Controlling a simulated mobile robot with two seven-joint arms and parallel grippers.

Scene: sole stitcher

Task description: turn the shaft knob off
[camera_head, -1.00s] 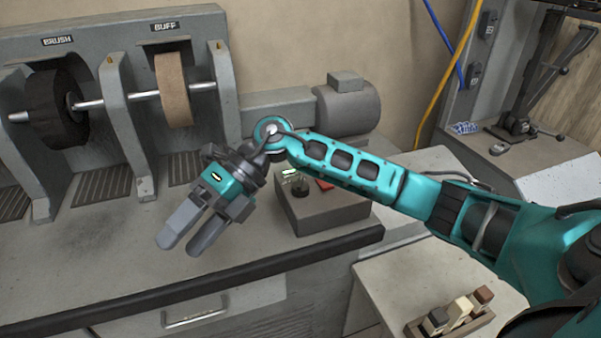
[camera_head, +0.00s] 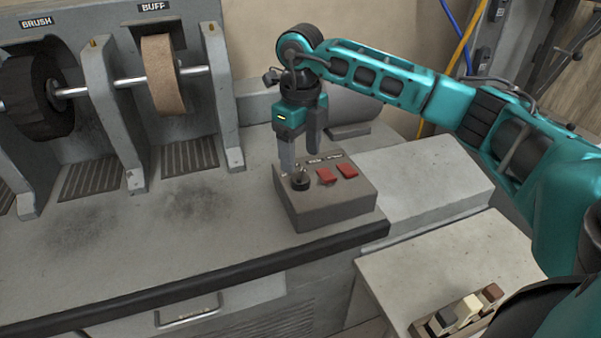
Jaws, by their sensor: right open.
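The shaft knob (camera_head: 300,181) is a small dark round knob with a lighter pointer, at the left of the top of a grey control box (camera_head: 335,209). Two red switches sit to its right on the same box, one (camera_head: 326,176) nearer the knob and one (camera_head: 347,171) farther right. My right gripper (camera_head: 301,162) points down over the back of the box, fingers apart and empty. Its left finger ends just behind the knob in the picture; I cannot tell whether it touches. Small labels on the box are too small to read. My left gripper is not in view.
The grinding machine with a black brush wheel (camera_head: 38,97) and a tan buff wheel (camera_head: 163,75) stands at left. The bench top (camera_head: 180,235) left of the box is clear. A small wooden holder with blocks (camera_head: 461,312) lies at lower right.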

